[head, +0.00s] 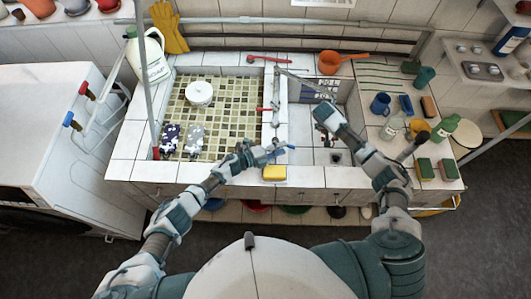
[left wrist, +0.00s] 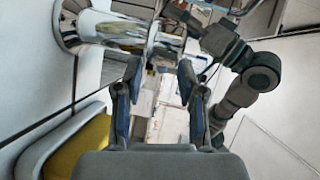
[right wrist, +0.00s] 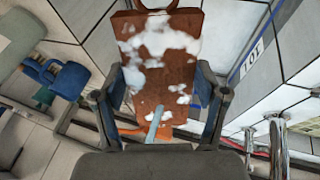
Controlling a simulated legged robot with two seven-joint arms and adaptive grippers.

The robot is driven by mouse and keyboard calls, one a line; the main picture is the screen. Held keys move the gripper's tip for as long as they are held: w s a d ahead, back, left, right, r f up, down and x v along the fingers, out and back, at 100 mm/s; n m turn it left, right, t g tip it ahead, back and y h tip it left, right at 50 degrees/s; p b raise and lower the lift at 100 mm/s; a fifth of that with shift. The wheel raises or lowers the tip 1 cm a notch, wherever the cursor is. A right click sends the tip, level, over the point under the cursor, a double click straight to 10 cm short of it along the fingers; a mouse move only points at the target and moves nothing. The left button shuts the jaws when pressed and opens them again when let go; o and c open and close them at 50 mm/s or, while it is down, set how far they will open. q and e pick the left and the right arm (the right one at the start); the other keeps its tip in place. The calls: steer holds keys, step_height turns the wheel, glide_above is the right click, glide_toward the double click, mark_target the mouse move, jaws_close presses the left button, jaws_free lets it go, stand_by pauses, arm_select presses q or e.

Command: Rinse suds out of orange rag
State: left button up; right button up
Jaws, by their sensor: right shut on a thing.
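The orange rag (right wrist: 165,75), rusty orange with patches of white suds, hangs between the fingers of my right gripper (right wrist: 160,100) in the right wrist view. That gripper is shut on it. In the head view my right gripper (head: 326,112) is over the right basin (head: 345,95); I cannot make out the rag there. My left gripper (head: 277,152) is above the sink's front edge, left of the right one. In the left wrist view its fingers (left wrist: 159,70) are apart and empty, with a chrome tap fitting (left wrist: 120,28) just beyond them.
A yellow sponge (head: 274,173) lies on the front ledge below my left gripper. The left basin (head: 225,110) holds a white round pot (head: 199,93) and patterned cloths (head: 195,138). Bottles, mugs and sponges crowd the right counter. An orange pan (head: 330,62) stands at the back.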

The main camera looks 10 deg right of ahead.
arm_select(q)
steer(key=v, duration=0.7)
steer(key=shift+s+a, duration=0.1)
steer(key=shift+a, duration=0.25)
